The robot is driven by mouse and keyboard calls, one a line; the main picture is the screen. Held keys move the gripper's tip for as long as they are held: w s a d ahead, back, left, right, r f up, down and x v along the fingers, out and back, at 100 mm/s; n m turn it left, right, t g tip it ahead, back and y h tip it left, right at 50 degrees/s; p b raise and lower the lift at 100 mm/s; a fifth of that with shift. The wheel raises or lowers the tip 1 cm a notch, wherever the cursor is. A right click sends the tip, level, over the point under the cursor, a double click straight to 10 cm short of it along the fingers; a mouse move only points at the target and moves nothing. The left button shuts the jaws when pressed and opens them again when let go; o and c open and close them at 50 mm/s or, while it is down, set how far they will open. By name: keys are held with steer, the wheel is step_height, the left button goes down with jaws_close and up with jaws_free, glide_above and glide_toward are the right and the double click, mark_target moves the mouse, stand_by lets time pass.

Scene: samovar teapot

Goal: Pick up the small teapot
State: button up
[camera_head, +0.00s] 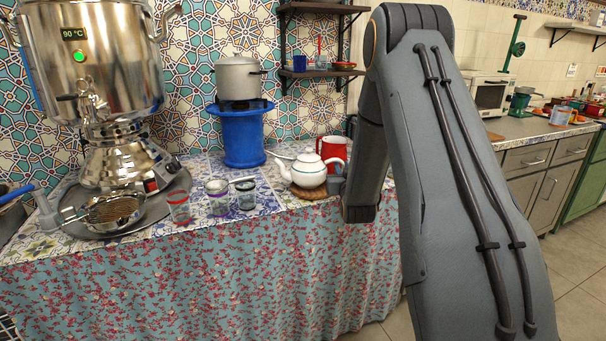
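The small teapot (307,172) is white with a thin dark line, a spout pointing left and a knobbed lid. It stands upright on a round brown mat (312,191) near the front edge of the counter. My gripper (337,186) is at the teapot's right side, at the height of its lower body.
A red mug (331,149) stands close behind the teapot. Small glasses (246,194) stand to the left. A steel samovar (108,100) is at far left on a tray. A blue stand (242,138) holds a grey pot (238,79). Shelves (320,73) hang above.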

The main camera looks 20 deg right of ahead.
jaws_close()
steer(key=shift+r, duration=0.15)
